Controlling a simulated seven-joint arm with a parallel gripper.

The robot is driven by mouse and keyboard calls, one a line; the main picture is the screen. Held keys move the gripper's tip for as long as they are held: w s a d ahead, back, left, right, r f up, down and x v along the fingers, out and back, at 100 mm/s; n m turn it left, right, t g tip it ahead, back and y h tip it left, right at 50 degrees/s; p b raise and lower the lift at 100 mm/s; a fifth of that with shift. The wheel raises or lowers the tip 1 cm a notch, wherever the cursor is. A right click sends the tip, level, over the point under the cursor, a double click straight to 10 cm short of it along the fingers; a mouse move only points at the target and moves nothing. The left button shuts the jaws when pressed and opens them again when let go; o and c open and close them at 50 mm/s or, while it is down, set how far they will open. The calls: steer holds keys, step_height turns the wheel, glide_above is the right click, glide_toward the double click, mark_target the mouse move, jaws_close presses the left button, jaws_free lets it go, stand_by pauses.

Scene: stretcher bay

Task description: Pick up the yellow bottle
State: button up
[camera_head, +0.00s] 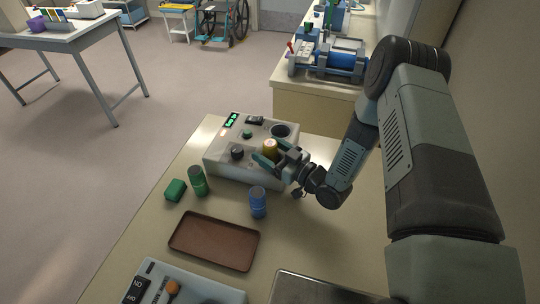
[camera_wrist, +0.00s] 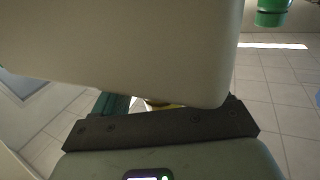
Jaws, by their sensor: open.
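The yellow bottle (camera_head: 270,147) shows as a small yellowish shape with a pale top at the right part of the grey-white device. It appears to stand on the device's top. My gripper (camera_head: 274,155) is open, with its greenish fingers close around or beside the bottle; I cannot tell whether they touch it. In the wrist view, only a small yellow sliver of the bottle (camera_wrist: 160,103) shows between a pale block and my gripper's dark edge. The rest of it is hidden.
The device (camera_head: 228,160) has knobs, a green display and a dark round hole. A green bottle (camera_head: 199,181), green block (camera_head: 176,190), blue bottle (camera_head: 258,203) and brown tray (camera_head: 213,262) are in front. A control box (camera_head: 205,291) stands nearest.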

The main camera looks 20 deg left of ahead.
steer(key=c, duration=1.2)
step_height(320, 180, up, 10)
steer(key=shift+w+d+r, duration=0.1)
steer(key=shift+c, duration=0.2)
steer(key=w+d+r+m+t+h, duration=0.6)
steer(key=w+d+r+t, duration=0.15)
steer(key=d+r, duration=0.3)
steer(key=s+d+r+m+t+h, duration=0.1)
steer(key=d+r+m+t+h, duration=0.1)
steer(key=d+r+m+h, duration=0.45)
steer(key=d+r+m+t+h, duration=0.1)
steer(key=d+r+t+h, duration=0.2)
steer(key=d, duration=0.7)
steer(key=s+a+f+n+g+y, duration=0.2)
steer(key=a+f+n+g+y, duration=0.2)
steer(key=a, duration=0.5)
steer(key=s+a+f+n+g+y, duration=0.2)
steer(key=a+f+n+g+y, duration=0.2)
steer(key=a+f, duration=0.5)
steer(key=s+a+f+n+g+y, duration=0.2)
steer(key=a+f+n+g+y, duration=0.2)
steer(key=a+f+y, duration=0.3)
steer(key=shift+s+a+f+n+g+y, duration=0.1)
steer(key=shift+s+a+n+g+y, duration=0.1)
steer(key=shift+a+n, duration=0.3)
steer(key=shift+s+a+n+g+y, duration=0.15)
steer(key=shift+a+n, duration=0.1)
steer(key=shift+a, duration=0.35)
